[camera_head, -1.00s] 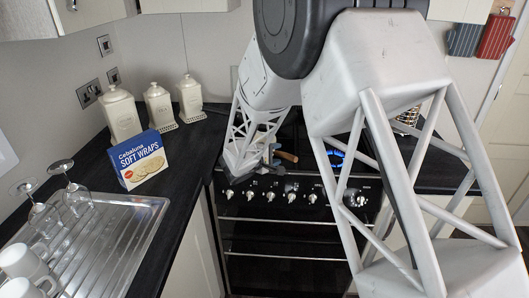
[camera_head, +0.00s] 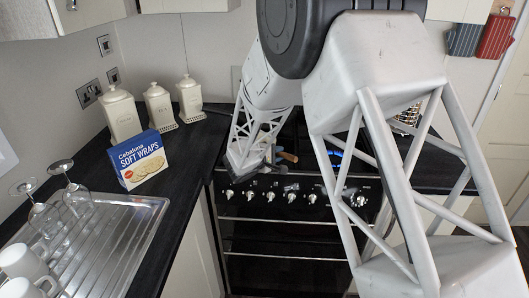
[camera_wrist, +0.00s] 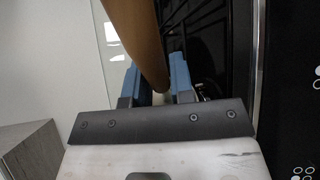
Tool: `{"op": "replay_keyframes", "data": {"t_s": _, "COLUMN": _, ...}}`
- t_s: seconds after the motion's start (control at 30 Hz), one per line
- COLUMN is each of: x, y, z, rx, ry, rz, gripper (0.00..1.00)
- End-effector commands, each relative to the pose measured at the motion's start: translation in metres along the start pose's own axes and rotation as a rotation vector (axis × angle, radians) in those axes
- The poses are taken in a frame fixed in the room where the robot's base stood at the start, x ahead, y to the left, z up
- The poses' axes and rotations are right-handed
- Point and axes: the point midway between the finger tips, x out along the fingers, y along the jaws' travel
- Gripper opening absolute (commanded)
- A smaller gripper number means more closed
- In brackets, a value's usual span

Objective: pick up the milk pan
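The milk pan shows only as its brown wooden handle (camera_head: 288,157), which sticks out over the front of the hob. The pan's body is hidden behind my arm. In the wrist view the handle (camera_wrist: 145,40) runs from the top edge down between the two blue fingers of my gripper (camera_wrist: 155,80). The fingers are apart, with a gap visible on the left of the handle, so my gripper is open around or just beside it. In the head view my gripper (camera_head: 270,160) is small and partly hidden at the handle.
A soft wraps box (camera_head: 138,158), cream canisters (camera_head: 158,104) and a steel drainer (camera_head: 105,240) with glasses and mugs stand left.

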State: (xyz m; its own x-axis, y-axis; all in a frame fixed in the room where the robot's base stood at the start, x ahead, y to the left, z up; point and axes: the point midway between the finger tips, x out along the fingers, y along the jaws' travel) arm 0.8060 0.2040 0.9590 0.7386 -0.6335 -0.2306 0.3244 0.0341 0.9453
Motion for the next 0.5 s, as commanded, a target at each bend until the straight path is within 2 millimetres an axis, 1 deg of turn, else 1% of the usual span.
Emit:
{"op": "replay_keyframes", "data": {"t_s": 0.03, "x": 0.0, "y": 0.0, "z": 0.0, "rx": 0.0, "ry": 0.0, "rz": 0.0, "gripper": 0.07}}
{"op": "replay_keyframes", "data": {"t_s": 0.1, "x": 0.0, "y": 0.0, "z": 0.0, "rx": 0.0, "ry": 0.0, "rz": 0.0, "gripper": 0.0}}
{"op": "replay_keyframes", "data": {"t_s": 0.5, "x": -0.0004, "y": 0.0022, "z": 0.0003, "rx": 0.001, "ry": 0.0, "rz": 0.001, "gripper": 0.0}}
